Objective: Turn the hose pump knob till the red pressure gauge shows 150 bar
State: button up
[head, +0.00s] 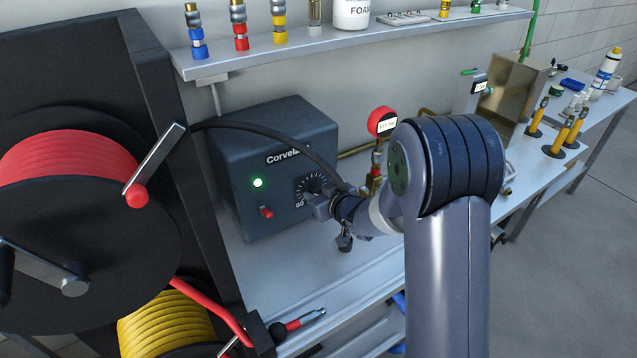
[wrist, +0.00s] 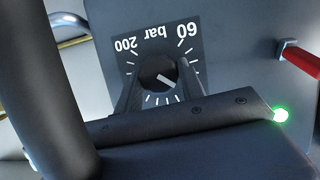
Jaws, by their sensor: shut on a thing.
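The hose pump (head: 278,150) is a dark grey box marked "Corvela…" on the bench. Its black knob (wrist: 155,70) sits in a dial (wrist: 186,54) marked 60 and 200 bar. A white pointer line on the knob slants to the lower right in the wrist view. My gripper (wrist: 160,76) has a finger on each side of the knob and is shut on it. In the head view my gripper (head: 322,204) hides most of the knob. The red pressure gauge (head: 382,122) stands right of the pump; its small white display is too small to read surely.
A green light (head: 258,183) is lit on the pump, above a red switch (head: 267,212). A black hose (head: 270,130) arches close to my gripper. Hose reels (head: 95,220) stand at the left. A shelf (head: 350,43) with bottles and fittings hangs above.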

jog(key=shift+m+y+p, duration=0.3)
jog(key=shift+m+p, duration=0.1)
jog(key=shift+p, duration=0.15)
jog(key=o, duration=1)
jog(key=shift+d, duration=0.1)
jog(key=b+v, duration=0.1)
jog(key=v, duration=0.9)
jog(key=shift+s+d+r, duration=0.1)
jog(key=shift+s+r, duration=0.15)
jog(key=shift+r, duration=0.05)
